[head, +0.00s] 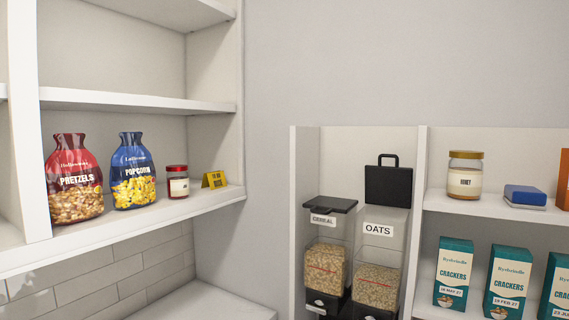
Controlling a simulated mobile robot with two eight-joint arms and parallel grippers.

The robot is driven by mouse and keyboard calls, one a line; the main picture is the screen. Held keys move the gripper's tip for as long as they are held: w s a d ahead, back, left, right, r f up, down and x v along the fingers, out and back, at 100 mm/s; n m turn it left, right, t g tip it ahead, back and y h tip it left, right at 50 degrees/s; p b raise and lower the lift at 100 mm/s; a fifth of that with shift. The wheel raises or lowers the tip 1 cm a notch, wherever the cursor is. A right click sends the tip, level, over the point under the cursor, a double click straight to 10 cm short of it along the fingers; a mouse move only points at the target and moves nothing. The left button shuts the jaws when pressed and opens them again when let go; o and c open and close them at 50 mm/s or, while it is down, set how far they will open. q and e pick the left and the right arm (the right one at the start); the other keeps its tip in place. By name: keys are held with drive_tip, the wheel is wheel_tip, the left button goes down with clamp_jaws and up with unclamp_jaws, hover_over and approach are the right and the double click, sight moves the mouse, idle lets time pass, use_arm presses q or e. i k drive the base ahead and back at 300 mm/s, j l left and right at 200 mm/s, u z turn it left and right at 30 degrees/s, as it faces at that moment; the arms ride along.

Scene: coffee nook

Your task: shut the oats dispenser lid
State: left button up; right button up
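The oats dispenser (378,262) stands in a white cubby at the lower right, a clear container labelled OATS and partly filled with oats. Its black lid (388,186) is open, standing upright at the top with its handle pointing up. The cereal dispenser (328,247) stands just left of it, with its black lid (331,204) lying flat on top. Neither of my grippers shows in the head view.
A shelf (140,234) at left holds a pretzels bag (74,180), a popcorn bag (133,172), a red-lidded jar (178,183) and a yellow sign (214,180). Right shelves hold a honey jar (465,175), a blue box (525,196) and crackers boxes (453,273). Bare counter (215,304) lies below.

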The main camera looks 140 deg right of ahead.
sight(389, 186)
drive_tip(key=z, duration=5.2)
